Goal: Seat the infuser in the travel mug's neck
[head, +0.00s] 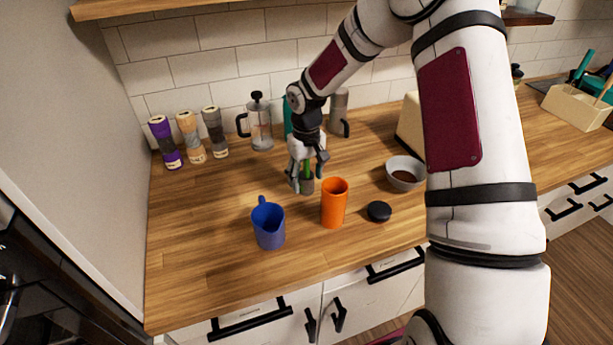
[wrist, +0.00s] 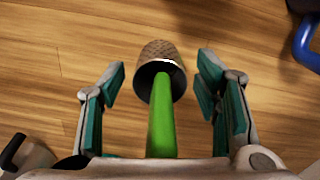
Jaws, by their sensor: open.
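The infuser is a grey mesh cup (head: 307,186) with a green handle (head: 307,167), standing on the wooden counter behind the orange mug. In the wrist view its mesh cup (wrist: 157,50) is at the top centre and its green handle (wrist: 161,125) runs down toward my palm. My gripper (head: 308,179) is open around the handle, and the wrist view shows its fingers (wrist: 163,76) apart on either side with gaps. The travel mug, orange and open-topped, (head: 334,205) stands upright just in front and to the right of the infuser. The wrist view does not show this mug.
A blue pitcher (head: 269,226) stands left of the mug, and a dark round lid (head: 379,211) lies right of it. A bowl (head: 404,173) is farther right. A French press (head: 261,128) and grey jug (head: 339,112) stand behind.

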